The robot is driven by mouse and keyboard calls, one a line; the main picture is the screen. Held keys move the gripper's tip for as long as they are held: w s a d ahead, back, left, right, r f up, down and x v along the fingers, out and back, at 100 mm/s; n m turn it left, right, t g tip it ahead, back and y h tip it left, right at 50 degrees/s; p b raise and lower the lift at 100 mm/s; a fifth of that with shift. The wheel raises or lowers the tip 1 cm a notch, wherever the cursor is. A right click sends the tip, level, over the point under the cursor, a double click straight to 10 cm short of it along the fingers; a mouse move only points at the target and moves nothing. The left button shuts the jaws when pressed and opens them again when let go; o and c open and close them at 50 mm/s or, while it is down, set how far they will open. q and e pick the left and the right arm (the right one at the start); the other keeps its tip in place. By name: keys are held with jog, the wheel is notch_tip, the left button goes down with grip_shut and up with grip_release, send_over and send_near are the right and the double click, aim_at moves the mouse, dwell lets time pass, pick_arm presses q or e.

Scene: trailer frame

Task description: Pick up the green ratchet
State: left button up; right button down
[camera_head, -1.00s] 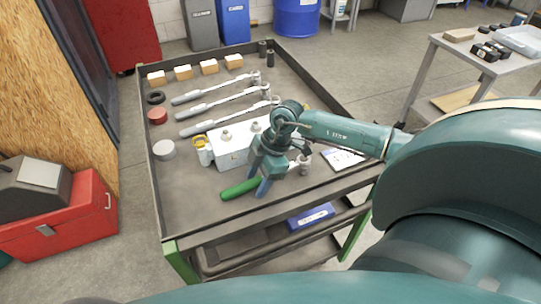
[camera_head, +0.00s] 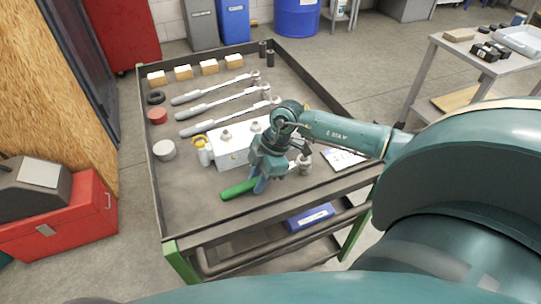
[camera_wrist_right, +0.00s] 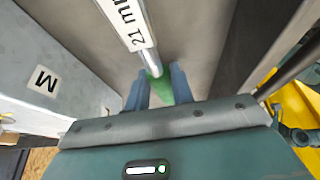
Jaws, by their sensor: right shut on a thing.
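The green ratchet (camera_head: 239,188) lies near the front edge of the cart top in the head view. Its green handle points left and its metal head (camera_head: 304,162) shows to the right of my gripper. My right gripper (camera_head: 259,186) is over the handle from above, shut on it, and hides its middle. In the right wrist view the blue fingers (camera_wrist_right: 160,88) are on both sides of the green handle (camera_wrist_right: 181,86), and the metal shaft (camera_wrist_right: 132,22) with a size label runs away from them. My left gripper is not in view.
A white box (camera_head: 232,157) stands just behind the ratchet, with a yellow-capped bottle (camera_head: 203,152) beside it. Several grey-handled ratchets (camera_head: 205,104) and wooden blocks (camera_head: 183,73) lie farther back. The cart's raised rim (camera_head: 300,196) runs along the front. The front left of the top is clear.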

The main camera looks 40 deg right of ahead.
aim_at(257, 179)
jog(key=shift+r, duration=0.1)
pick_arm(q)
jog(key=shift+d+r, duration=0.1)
pick_arm(e)
notch_tip(257, 179, up, 10)
jog(key=shift+f, duration=0.1)
dwell(0.3)
jog(key=c, duration=1.8)
grip_release()
grip_shut()
jog(key=shift+w, duration=0.1)
